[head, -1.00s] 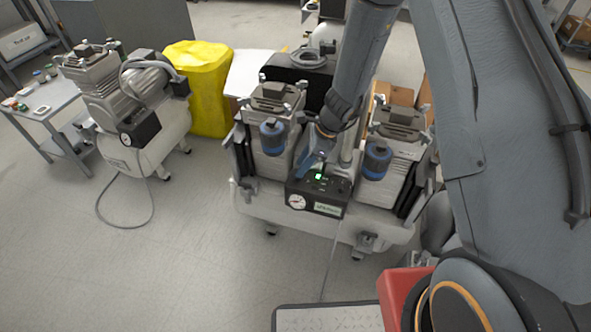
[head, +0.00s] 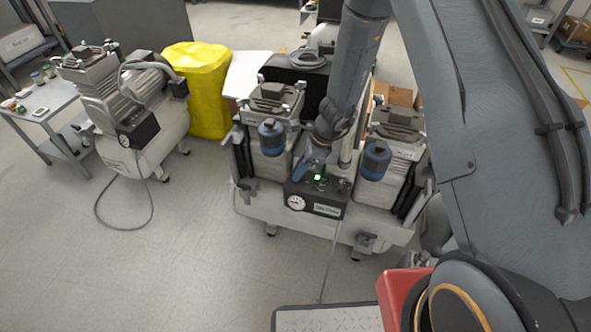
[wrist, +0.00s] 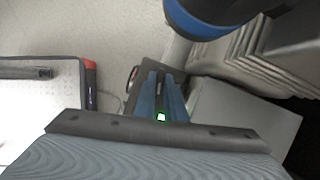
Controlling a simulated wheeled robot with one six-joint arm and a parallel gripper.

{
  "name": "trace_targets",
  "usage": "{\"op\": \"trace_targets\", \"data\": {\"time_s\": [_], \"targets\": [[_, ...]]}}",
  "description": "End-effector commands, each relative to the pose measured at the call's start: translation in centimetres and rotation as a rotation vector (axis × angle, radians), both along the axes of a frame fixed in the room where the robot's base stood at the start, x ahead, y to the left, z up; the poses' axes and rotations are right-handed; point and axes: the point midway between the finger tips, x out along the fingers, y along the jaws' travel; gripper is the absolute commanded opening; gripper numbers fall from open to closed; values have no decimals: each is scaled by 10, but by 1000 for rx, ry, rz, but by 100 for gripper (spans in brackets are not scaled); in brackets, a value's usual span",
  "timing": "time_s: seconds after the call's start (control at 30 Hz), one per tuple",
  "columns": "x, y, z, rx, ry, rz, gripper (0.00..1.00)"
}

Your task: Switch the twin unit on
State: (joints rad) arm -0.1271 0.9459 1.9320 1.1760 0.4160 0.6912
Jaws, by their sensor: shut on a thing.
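The twin unit is a pale wheeled compressor with a white tank (head: 285,212), two ribbed motor heads and two blue-banded filters (head: 272,138). Its black control box (head: 330,197) at the front carries a round gauge (head: 296,202), a lit green light (head: 318,177) and a label. My gripper (head: 303,170) reaches down to the left part of the box top. In the wrist view, its two blue fingers (wrist: 161,78) are close together over the box, with the green light (wrist: 161,117) showing between them. They are shut on a small part at the box top, likely the switch, which they hide.
A single compressor (head: 150,135) stands at the left beside a grey cart (head: 62,100). A yellow covered bin (head: 203,90) is behind. A blue-banded filter (wrist: 205,18) is close to my fingers in the wrist view.

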Motion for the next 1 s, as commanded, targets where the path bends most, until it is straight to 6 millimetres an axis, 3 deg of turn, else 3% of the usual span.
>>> {"op": "trace_targets", "data": {"time_s": [0.37,0.73,0.77,0.87,1.0], "targets": [[6,1,1,-2,-14,-225,0],[7,-1,3,-3,-14,-252,0],[7,-1,3,-3,-14,-252,12],[6,-1,3,-2,-13,-250,29],[4,0,2,-2,-9,-249,29]]}}
